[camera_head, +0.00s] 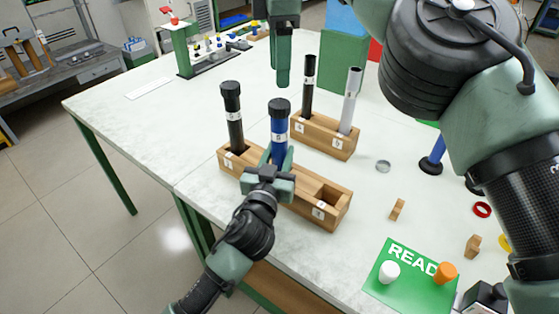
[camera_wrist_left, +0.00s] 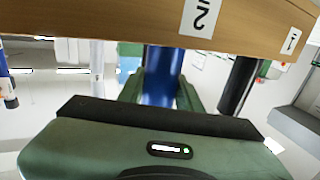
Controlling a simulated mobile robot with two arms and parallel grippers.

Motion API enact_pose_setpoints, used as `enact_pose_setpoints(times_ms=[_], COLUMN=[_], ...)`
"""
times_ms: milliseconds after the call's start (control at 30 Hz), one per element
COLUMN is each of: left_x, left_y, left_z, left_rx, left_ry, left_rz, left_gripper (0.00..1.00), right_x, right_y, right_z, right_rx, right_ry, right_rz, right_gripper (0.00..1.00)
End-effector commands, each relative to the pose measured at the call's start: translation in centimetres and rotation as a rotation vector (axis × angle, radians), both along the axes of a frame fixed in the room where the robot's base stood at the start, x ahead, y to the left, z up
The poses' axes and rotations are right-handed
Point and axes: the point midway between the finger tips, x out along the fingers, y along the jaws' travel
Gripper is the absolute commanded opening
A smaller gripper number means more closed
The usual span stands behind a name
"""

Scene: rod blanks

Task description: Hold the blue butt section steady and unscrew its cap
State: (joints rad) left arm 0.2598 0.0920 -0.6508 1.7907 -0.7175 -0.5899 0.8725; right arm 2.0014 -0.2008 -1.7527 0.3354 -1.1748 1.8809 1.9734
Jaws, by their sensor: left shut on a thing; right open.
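The blue butt section (camera_head: 278,150) stands upright in the middle of the front wooden rack (camera_head: 340,213), with a black cap (camera_head: 279,105) on its top and a white label below it. My left gripper (camera_head: 278,166) is shut on the blue tube, low, just above the rack. In the left wrist view the blue tube (camera_wrist_left: 160,78) shows between the fingers, with the cap out of sight. My right gripper (camera_head: 283,82) points down above the cap, apart from it in the picture. It is open, though its fingers overlap from this angle, and holds nothing visible.
A black capped rod (camera_head: 235,125) stands left in the same rack; the right slot is empty. Behind, another rack (camera_head: 325,142) holds a black rod (camera_head: 308,88) and a grey rod (camera_head: 350,100). A metal ring (camera_head: 383,166) and green mat (camera_head: 400,285) lie right. The table's left is mostly clear.

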Motion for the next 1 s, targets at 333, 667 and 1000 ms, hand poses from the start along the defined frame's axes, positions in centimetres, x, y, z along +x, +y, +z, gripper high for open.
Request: enact_pose_setpoints(times_ms=[333,667,1000], left_x=[0.0,0.0,0.0], left_y=[0.0,0.0,0.0], left_z=[0.0,0.0,0.0], left_rx=[0.000,0.000,0.000], left_ry=[0.000,-0.001,0.000], left_rz=[0.000,0.000,0.000], left_gripper=[0.00,0.00,0.00], right_x=[0.0,0.1,0.1], right_y=[0.0,-0.1,0.0], right_z=[0.0,-2.1,-6.9], right_rx=[0.001,-0.001,0.000], right_ry=[0.000,0.002,0.001], right_rz=[-0.294,-0.394,-0.393], right_gripper=[0.60,0.60,0.60])
